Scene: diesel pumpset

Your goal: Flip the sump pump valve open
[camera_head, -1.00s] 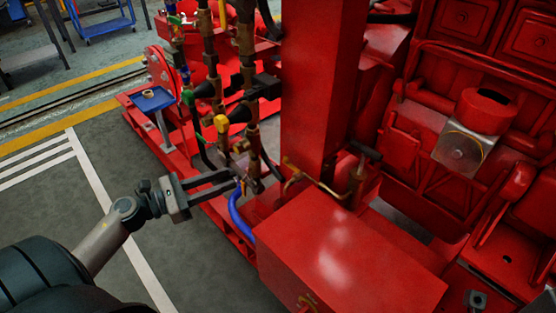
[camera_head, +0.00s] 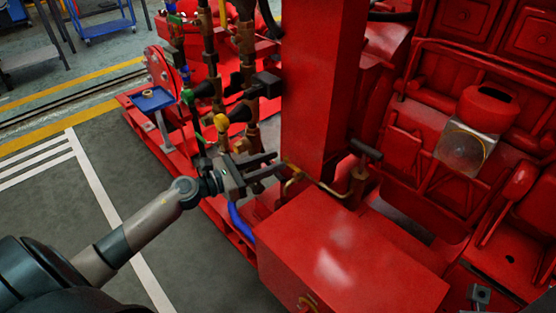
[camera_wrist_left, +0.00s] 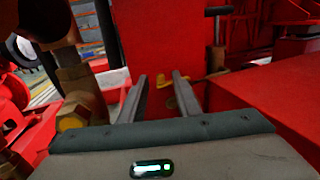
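My left gripper (camera_head: 279,162) reaches in from the left, beside the foot of the red post. A small yellow-brass valve lever (camera_head: 291,169) on a thin brass pipe is just beyond the fingertips. I cannot tell whether finger and lever touch. No label shows which valve is the sump pump's. My right gripper is out of view.
A red post (camera_head: 316,90) stands ahead, with a red box (camera_head: 345,255) to the right and below.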

